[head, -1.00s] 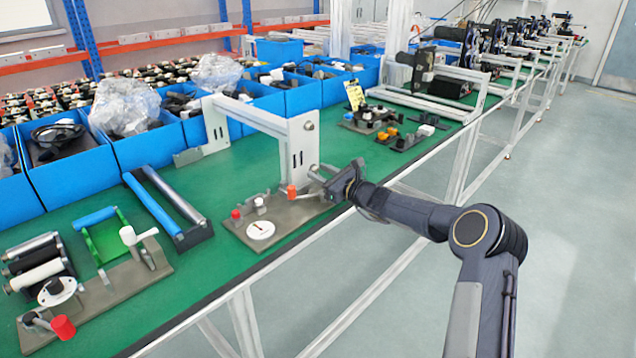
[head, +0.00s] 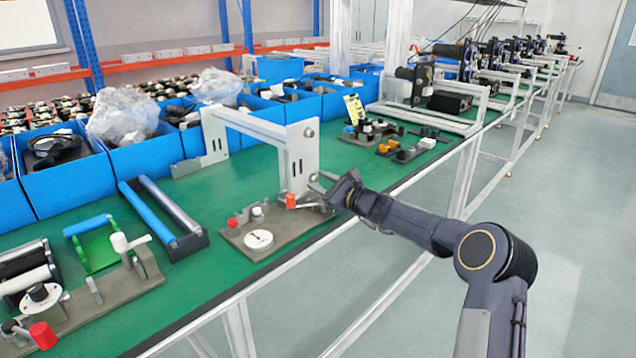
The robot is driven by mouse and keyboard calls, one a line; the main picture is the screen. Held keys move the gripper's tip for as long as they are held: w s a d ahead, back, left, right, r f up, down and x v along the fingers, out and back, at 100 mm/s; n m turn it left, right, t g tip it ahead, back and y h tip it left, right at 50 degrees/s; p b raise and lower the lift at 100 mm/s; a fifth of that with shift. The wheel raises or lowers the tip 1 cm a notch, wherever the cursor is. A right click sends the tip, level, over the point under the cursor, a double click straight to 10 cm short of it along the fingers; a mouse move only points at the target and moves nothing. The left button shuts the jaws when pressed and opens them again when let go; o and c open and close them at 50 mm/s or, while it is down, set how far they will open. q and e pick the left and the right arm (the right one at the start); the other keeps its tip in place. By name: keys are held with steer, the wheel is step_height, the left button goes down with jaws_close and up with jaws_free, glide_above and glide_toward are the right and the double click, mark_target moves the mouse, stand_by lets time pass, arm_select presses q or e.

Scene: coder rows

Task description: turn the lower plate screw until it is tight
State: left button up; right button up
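The grey-brown base plate (head: 285,238) of a small fixture lies on the green bench top. It carries a white dial (head: 258,240), a red knob (head: 232,222), a white-capped post (head: 257,213) and an orange-red cylinder (head: 291,201). My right gripper (head: 318,190) is at the right end of this plate, low beside the upright of the grey frame and just right of the orange-red cylinder. Its fingertips are small and overlap the fixture, so I cannot tell whether they touch or hold anything. My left gripper is out of view.
A grey frame (head: 302,155) rises close behind my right gripper. Blue bins (head: 150,158) line the back of the bench. A roller unit (head: 187,246) and another fixture with a red knob (head: 43,335) stand to the left. The floor in front is clear.

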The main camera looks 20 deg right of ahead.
steer(key=shift+c, duration=0.2)
jaws_close()
steer(key=m+p, duration=0.5)
steer(key=p, duration=0.2)
steer(key=m+p, duration=0.3)
steer(key=shift+r+m, duration=0.25)
steer(key=shift+m, duration=0.05)
steer(key=shift+w+f+m+p, duration=0.1)
steer(key=shift+f+m+p, duration=0.1)
steer(key=shift+m+p, duration=0.5)
steer(key=shift+o, duration=0.2)
jaws_free()
